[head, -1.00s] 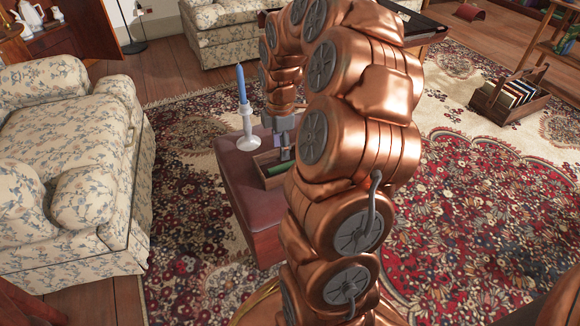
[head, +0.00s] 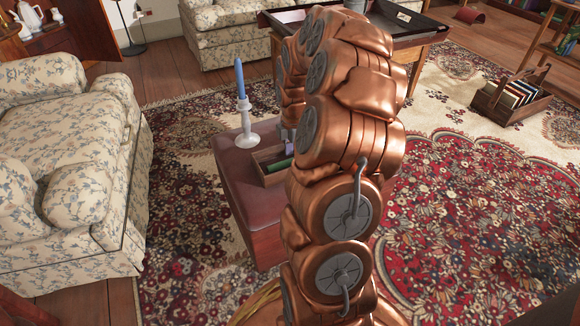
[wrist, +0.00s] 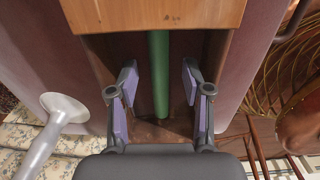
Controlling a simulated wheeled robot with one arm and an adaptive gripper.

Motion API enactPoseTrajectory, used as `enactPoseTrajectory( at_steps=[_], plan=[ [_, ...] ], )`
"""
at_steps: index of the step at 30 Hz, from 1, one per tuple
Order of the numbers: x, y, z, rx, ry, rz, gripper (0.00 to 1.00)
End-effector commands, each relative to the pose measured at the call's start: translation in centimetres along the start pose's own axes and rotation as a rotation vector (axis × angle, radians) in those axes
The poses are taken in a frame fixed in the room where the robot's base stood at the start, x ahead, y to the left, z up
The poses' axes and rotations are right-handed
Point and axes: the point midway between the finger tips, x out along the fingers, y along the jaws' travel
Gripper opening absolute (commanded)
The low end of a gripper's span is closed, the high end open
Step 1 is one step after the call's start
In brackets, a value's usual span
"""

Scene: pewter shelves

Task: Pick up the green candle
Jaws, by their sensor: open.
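The green candle (wrist: 160,75) lies lengthwise in a small open wooden box (wrist: 165,15) in the wrist view. In the head view the candle (head: 280,165) is a green strip inside the box on the dark red ottoman (head: 235,185), partly covered by my arm. My gripper (wrist: 158,82) is open in the wrist view, with one purple-padded finger on each side of the candle and a gap on both sides. I cannot tell how far the fingertips reach down. In the head view my arm hides most of the gripper.
A blue candle (head: 240,80) stands upright in a white candlestick (head: 246,130) on the ottoman, close left of the box; the candlestick (wrist: 50,130) also shows in the wrist view. A floral sofa (head: 70,170) stands left. A book carrier (head: 510,95) sits on the rug at right.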

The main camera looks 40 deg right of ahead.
Motion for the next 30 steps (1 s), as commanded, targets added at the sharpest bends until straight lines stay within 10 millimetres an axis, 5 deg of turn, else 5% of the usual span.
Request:
enactPoseTrajectory(
  at_steps=[9,24,30],
  plan=[
    [0.96,0.00,0.03,0.001,0.000,0.002,0.49],
    [0.94,0.03,0.04,0.002,0.000,0.003,0.00],
    [0.93,0.03,0.04,0.002,0.000,0.003,0.00]
  ],
)
